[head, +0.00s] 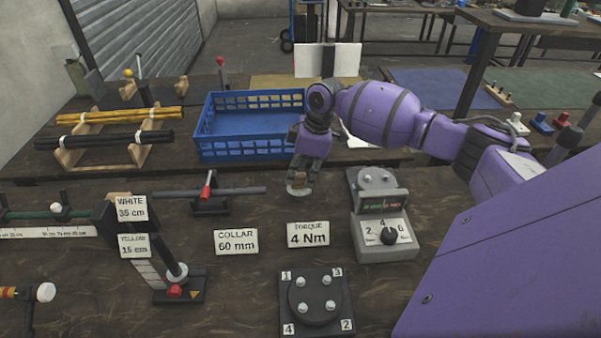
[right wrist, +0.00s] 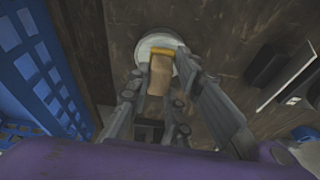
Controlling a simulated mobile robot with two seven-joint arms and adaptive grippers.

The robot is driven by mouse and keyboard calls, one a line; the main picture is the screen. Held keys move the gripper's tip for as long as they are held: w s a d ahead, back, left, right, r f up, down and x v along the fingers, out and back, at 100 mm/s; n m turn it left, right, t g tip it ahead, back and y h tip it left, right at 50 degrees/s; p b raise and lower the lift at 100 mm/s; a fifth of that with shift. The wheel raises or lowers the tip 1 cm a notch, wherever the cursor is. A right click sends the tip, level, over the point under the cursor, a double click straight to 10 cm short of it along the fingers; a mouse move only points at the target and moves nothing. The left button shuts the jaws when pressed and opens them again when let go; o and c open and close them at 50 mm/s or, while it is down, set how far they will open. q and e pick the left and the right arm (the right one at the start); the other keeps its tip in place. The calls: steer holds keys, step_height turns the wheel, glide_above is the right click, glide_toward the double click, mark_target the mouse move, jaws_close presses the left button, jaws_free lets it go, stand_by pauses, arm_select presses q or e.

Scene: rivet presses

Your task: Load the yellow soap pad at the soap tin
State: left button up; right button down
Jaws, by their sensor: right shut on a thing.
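My right gripper (head: 301,176) reaches down from the right arm to the soap tin (head: 298,191) on the bench, behind the torque card. In the right wrist view the tin (right wrist: 151,44) is a pale round dish. My right gripper (right wrist: 158,92) is shut on the yellow soap pad (right wrist: 160,76), a tan block with a yellow-orange far edge. The pad's far end overlaps the tin in that view; I cannot tell whether it touches it. In the head view the gripper hides the pad. My left gripper is not in view.
A blue crate (head: 249,153) stands just left of the right gripper. A grey torque tester (head: 385,245) with a dial is to its right. White cards for torque (head: 308,234) and collar (head: 236,242) stand in front. A rod on a red-handled stand (head: 209,196) lies left.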

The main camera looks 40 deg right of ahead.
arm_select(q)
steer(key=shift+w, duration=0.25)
arm_select(e)
steer(key=shift+f, duration=0.25)
steer(key=shift+f, duration=0.15)
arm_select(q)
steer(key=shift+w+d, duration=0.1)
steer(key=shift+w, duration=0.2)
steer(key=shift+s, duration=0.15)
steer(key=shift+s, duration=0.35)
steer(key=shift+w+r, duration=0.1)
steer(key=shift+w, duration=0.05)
arm_select(e)
steer(key=shift+f, duration=0.1)
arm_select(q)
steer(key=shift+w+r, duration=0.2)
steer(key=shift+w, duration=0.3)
arm_select(e)
steer(key=shift+s, duration=0.1)
